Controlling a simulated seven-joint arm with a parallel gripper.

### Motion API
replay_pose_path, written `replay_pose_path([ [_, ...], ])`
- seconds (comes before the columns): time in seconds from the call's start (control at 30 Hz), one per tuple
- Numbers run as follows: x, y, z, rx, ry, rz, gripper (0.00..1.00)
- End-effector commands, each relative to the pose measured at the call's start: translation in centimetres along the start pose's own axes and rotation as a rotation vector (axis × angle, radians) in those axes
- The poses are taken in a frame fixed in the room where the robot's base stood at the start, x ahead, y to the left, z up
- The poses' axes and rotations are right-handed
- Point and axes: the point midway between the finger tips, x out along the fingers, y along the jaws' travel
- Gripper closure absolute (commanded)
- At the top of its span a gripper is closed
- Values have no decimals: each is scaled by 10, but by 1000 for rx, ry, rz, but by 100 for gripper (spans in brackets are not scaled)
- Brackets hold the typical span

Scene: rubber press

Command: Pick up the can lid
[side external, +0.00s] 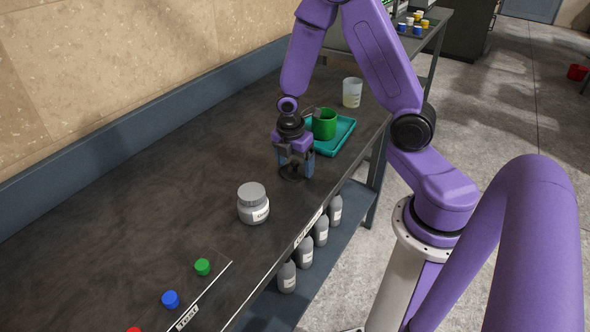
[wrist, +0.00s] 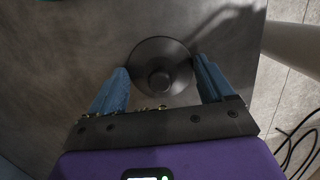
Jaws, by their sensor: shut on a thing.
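The can lid is a dark round disc with a knob in the middle; it shows in the wrist view (wrist: 160,50) between the blue fingers. In the side view the lid (side external: 292,176) is a dark disc low between the fingertips, near the table's right edge. My gripper (side external: 294,172) points down and is shut on the lid, one finger on each side; its fingers also show in the wrist view (wrist: 163,78). I cannot tell whether the lid touches the table or is just above it.
A teal tray (side external: 345,136) with a green cup (side external: 324,124) is close behind my gripper. A grey labelled jar (side external: 253,207) stands in front of it. A translucent cup (side external: 352,92) is farther back. Grey bottles (side external: 305,252) stand on the shelf below. The table's left part is clear.

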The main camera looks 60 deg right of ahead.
Motion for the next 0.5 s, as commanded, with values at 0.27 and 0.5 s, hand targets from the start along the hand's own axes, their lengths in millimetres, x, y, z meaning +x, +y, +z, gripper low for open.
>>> replay_pose_path([
  [0.27,-2,0,0,0,0,1,47],
  [0.5,-18,0,2,2,0,3,47],
])
